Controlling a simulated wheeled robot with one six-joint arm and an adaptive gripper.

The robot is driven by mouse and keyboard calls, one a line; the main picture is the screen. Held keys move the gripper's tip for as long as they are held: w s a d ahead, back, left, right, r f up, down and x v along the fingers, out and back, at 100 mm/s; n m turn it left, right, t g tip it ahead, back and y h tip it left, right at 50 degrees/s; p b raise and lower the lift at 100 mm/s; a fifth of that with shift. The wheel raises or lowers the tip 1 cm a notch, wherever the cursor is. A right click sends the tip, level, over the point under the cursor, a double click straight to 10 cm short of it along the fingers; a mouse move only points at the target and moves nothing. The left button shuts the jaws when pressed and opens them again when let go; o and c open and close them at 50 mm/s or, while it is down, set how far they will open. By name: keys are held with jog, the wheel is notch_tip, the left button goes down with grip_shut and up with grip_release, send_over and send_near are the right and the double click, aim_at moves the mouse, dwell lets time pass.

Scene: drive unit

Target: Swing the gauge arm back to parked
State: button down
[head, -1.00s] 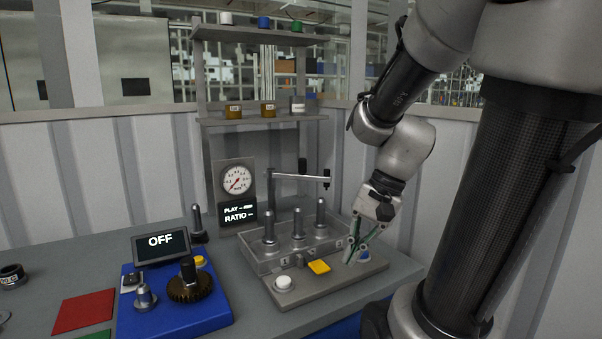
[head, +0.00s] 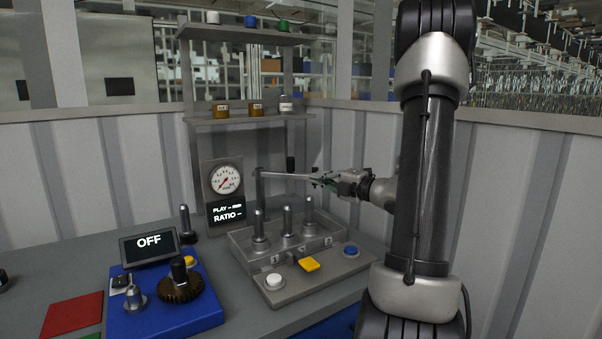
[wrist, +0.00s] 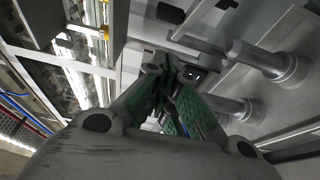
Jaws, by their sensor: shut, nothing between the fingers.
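The gauge arm (head: 285,176) is a thin light bar in the head view. It reaches right from a dark upright post behind the clear-walled box, and a black knob (head: 290,163) stands up near its middle. My gripper (head: 318,179) is shut and empty, lying level at the bar's right end. It overlaps that end in the picture, and I cannot tell whether they touch. In the wrist view my gripper's green-padded fingers (wrist: 172,85) are together. A round dial gauge (head: 225,179) stands left of the post, above a dark panel reading PLAY and RATIO.
The clear-walled box (head: 287,255) holds several upright metal pins. A blue station (head: 205,317) with an OFF display (head: 149,246) stands left. Shelves rise behind.

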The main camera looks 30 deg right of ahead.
aim_at(294, 168)
jog(key=x, duration=0.4)
jog(key=d+x, duration=0.1)
jog(key=x, duration=0.3)
jog(key=d+x, duration=0.1)
jog(key=x, duration=0.3)
jog(key=shift+w, duration=0.4)
jog(key=shift+w+d, duration=0.1)
jog(key=shift+w, duration=0.25)
jog(key=shift+w+d+n+g+y, duration=0.3)
jog(key=shift+d+n+y, duration=0.25)
jog(key=shift+y, duration=0.15)
